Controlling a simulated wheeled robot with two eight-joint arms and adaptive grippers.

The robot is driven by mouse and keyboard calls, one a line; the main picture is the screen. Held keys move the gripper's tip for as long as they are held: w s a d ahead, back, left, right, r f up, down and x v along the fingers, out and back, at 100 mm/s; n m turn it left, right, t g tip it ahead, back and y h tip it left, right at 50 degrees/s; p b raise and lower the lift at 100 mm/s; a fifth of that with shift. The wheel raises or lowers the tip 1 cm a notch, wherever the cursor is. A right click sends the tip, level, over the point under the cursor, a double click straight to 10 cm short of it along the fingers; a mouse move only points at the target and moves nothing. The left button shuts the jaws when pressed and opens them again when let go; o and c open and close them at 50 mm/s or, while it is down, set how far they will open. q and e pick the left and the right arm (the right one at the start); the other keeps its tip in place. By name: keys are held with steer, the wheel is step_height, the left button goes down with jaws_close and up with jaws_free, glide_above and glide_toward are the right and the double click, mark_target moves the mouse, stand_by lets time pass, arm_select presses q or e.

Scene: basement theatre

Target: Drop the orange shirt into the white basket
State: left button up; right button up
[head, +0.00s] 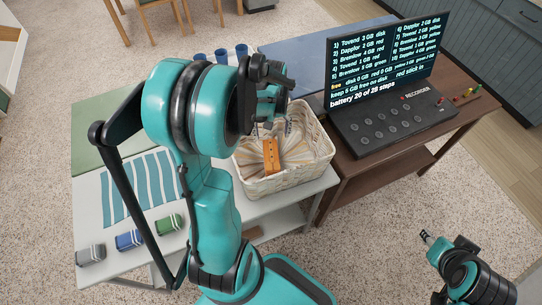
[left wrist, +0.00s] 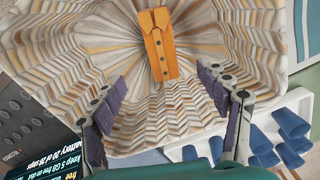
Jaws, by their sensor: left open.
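The orange shirt (head: 271,155) is a small folded piece lying inside the white basket (head: 247,186). The basket is woven, with a pleated tan and white inside, and stands on the white table. In the left wrist view the shirt (left wrist: 159,45) rests against the inside of the basket (left wrist: 60,50), apart from the fingers. My left gripper (left wrist: 167,115) is open and empty above the basket, its two purple-padded fingers spread. In the head view my left arm hides part of it. My right gripper (head: 428,238) is at the lower right, away from the table, and its fingers are too small to judge.
A recorder with a text screen (head: 385,62) stands on the brown table right of the basket. Several blue cups (head: 221,56) stand behind my left arm. A striped cloth (head: 140,188) and grey, blue and green rolled items (head: 129,240) lie on the white table's left part.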

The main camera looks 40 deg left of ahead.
arm_select(q)
step_height(320, 180, up, 12)
stand_by(0.4)
stand_by(0.3)
steer(key=s+d+f+m+t+b, duration=0.3)
steer(key=d+m, duration=0.1)
steer(key=d, duration=0.5)
steer(key=s+d+f+m+t+b, duration=0.3)
steer(key=s+d+f+m+t, duration=0.1)
steer(key=d, duration=0.5)
steer(key=shift+s+d+f+m+b, duration=0.15)
steer(key=shift+s+m+b, duration=0.15)
steer(key=shift+m, duration=0.1)
